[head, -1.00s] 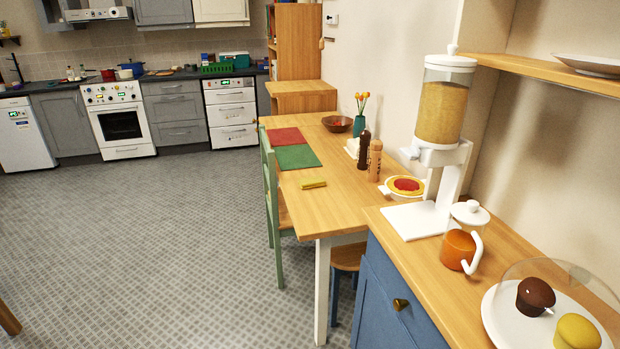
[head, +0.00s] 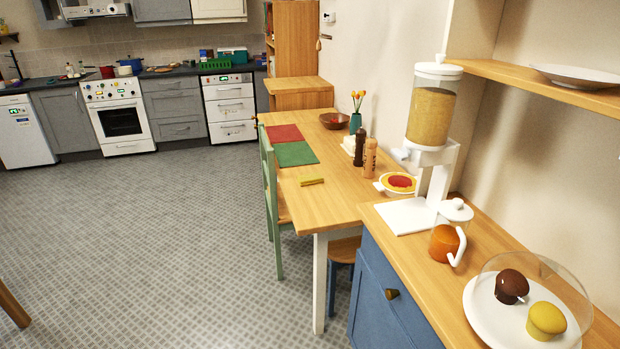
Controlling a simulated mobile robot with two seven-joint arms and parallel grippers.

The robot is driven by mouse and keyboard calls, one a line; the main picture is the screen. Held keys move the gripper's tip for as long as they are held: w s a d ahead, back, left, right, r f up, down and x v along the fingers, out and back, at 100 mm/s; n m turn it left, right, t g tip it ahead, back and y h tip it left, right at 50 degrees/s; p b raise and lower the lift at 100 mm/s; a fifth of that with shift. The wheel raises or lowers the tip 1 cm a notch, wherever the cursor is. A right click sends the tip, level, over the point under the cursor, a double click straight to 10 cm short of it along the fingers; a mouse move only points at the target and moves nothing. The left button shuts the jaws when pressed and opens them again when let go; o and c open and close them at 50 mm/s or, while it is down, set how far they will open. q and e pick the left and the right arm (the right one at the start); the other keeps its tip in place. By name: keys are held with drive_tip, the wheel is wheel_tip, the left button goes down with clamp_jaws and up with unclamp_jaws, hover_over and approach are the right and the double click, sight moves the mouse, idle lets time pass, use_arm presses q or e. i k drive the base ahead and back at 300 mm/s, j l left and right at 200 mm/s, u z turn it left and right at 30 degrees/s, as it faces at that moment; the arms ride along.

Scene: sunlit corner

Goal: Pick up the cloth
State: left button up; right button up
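No thing in the head view is plainly a cloth. On the wooden table (head: 345,205) lie a flat red mat (head: 283,133) and a flat green mat (head: 296,154) side by side near its left edge. A small, narrow yellow item (head: 311,181) lies in front of the green mat; I cannot tell what it is made of. Neither of my grippers is in view.
A green chair (head: 272,200) stands at the table's left side. The floor (head: 150,240) at left is open.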

sight(316, 177)
drive_tip(key=i+j+z, duration=0.1)
drive_tip(key=z, duration=0.7)
drive_tip(key=i+j+z, duration=0.2)
drive_tip(key=j+z, duration=0.25)
drive_tip(key=i+j+z, duration=0.2)
drive_tip(key=j, duration=0.15)
drive_tip(key=j+z, duration=0.3)
drive_tip(key=j, duration=0.6)
drive_tip(key=i+j, duration=0.1)
drive_tip(key=j, duration=0.45)
drive_tip(key=i+j, duration=0.1)
drive_tip(key=j, duration=0.45)
drive_tip(key=j+z, duration=0.1)
drive_tip(key=j, duration=0.45)
drive_tip(key=i+j, duration=0.15)
drive_tip(key=j, duration=0.4)
